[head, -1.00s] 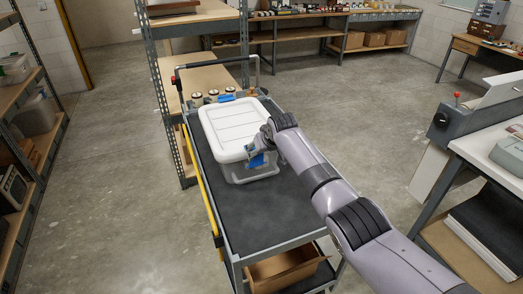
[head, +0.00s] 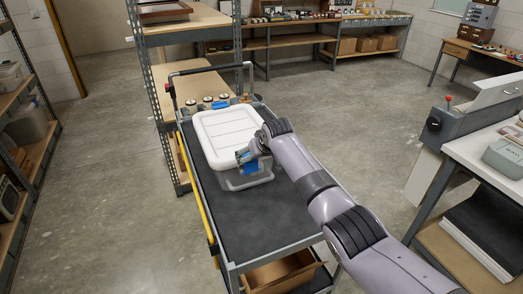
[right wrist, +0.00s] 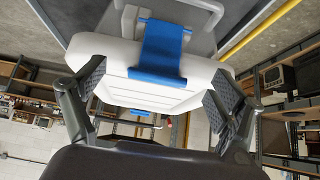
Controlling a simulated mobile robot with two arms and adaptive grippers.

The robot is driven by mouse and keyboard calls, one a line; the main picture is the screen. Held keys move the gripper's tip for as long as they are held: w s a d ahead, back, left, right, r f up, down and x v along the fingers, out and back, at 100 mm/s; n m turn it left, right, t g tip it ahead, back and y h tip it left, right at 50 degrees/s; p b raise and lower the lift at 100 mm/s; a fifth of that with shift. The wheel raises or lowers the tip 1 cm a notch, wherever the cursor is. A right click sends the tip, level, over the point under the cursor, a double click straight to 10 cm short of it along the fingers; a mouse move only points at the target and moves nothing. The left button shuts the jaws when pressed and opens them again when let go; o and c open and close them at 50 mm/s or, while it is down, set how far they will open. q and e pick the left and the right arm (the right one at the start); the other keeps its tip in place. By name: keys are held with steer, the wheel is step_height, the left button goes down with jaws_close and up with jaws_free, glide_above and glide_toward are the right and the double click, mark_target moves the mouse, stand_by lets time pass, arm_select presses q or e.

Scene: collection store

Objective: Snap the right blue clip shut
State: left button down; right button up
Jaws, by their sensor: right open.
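A clear box (head: 236,184) with a white lid (head: 222,132) stands on the cart. A blue clip (head: 250,168) is on its near side, partly behind my right gripper (head: 245,156). In the right wrist view the same blue clip (right wrist: 161,52) is a broad flap reaching over the edge of the white lid (right wrist: 112,58); I cannot tell whether it is latched. My right gripper (right wrist: 155,105) is open, its fingers spread on either side of the lid's end, with nothing held. Another blue clip (head: 220,105) shows at the box's far side. My left gripper is not in view.
The cart's dark top (head: 260,218) is bare in front of the box. Several small jars (head: 207,102) stand behind the box by the cart handle. A shelf rack (head: 160,110) stands close at the left, and a white-topped bench (head: 485,152) stands at the right.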

steer(key=v, duration=1.1)
steer(key=shift+s+d, duration=0.1)
steer(key=shift+s, duration=0.05)
